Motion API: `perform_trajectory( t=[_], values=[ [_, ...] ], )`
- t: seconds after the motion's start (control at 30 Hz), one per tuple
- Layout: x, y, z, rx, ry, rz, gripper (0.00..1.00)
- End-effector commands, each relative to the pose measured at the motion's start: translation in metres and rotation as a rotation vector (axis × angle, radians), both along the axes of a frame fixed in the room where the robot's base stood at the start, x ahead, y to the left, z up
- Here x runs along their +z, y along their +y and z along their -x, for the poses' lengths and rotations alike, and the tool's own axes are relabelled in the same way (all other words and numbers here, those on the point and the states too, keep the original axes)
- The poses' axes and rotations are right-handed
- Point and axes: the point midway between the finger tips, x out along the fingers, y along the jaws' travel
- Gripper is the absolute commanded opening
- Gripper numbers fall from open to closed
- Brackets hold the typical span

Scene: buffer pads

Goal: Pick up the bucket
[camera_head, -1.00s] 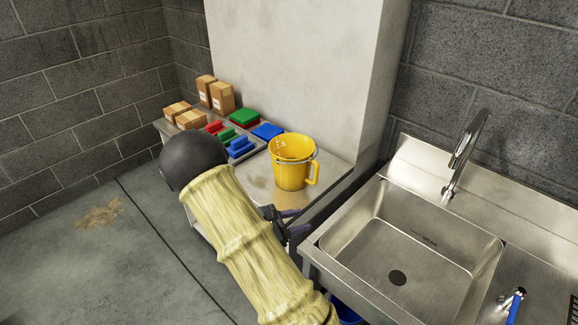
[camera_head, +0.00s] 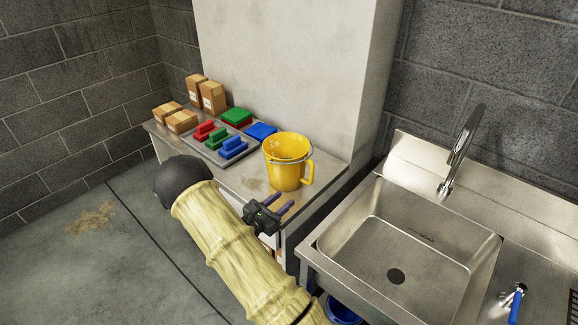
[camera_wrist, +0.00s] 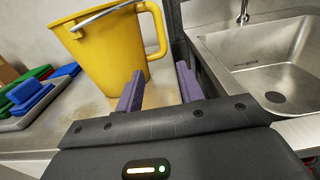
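The yellow bucket (camera_head: 284,166) stands upright near the front right of the metal table, with a metal bail and a yellow side handle on its right. In the wrist view the bucket (camera_wrist: 112,50) fills the upper left, ahead of the fingers. My gripper (camera_wrist: 160,88) is open there, with an empty gap between its fingers. The bucket's handle is ahead of that gap, and the fingers appear apart from the bucket.
A metal table (camera_head: 232,172) also holds a tray (camera_head: 214,152) of red, green and blue brushes or pads, and several cardboard boxes (camera_head: 212,97) at the far left. A steel sink (camera_head: 400,245) stands close on the right. A pale wall (camera_head: 290,65) rises behind the table.

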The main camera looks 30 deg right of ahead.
Motion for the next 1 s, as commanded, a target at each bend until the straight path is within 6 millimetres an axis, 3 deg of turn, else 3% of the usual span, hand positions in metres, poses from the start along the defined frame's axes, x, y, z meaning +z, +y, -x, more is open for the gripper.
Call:
perform_trajectory(
  t=[0.5, 1.0],
  values=[
    [0.001, -0.082, -0.028, -0.002, -0.002, -0.001, 0.38],
    [0.002, -0.093, -0.030, -0.002, -0.001, 0.000, 0.38]
  ],
)
